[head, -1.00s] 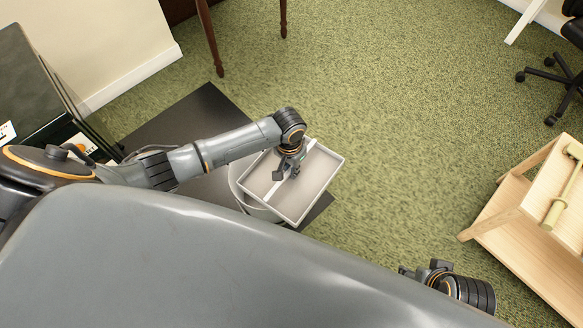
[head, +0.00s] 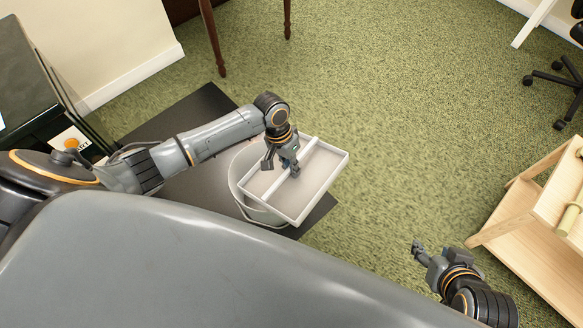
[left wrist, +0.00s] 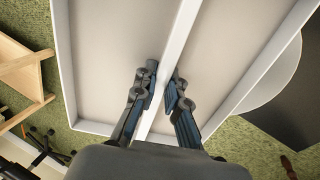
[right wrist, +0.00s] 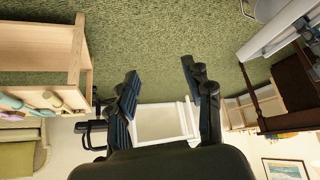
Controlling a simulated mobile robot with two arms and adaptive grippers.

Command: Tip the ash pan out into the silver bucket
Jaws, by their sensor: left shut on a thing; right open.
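The ash pan (head: 322,182) is a pale rectangular tray with a white bar across its middle. My left gripper (head: 284,172) is shut on that bar, and it shows on the bar in the left wrist view (left wrist: 160,92). The pan hangs over the silver bucket (head: 236,182) and hides most of it; the bucket's left rim and side show. No separate lumps of ash are discernible in the pan. In the left wrist view, part of the bucket (left wrist: 278,82) shows beyond the pan's right edge. My right gripper (head: 424,254) is open and empty, away from both.
The bucket stands on a dark mat (head: 190,118) on green carpet. A black stove-like box (head: 28,85) is at the left. A light wooden stand (head: 520,225) is to the right of my right gripper. Carpet between the mat and the stand is clear.

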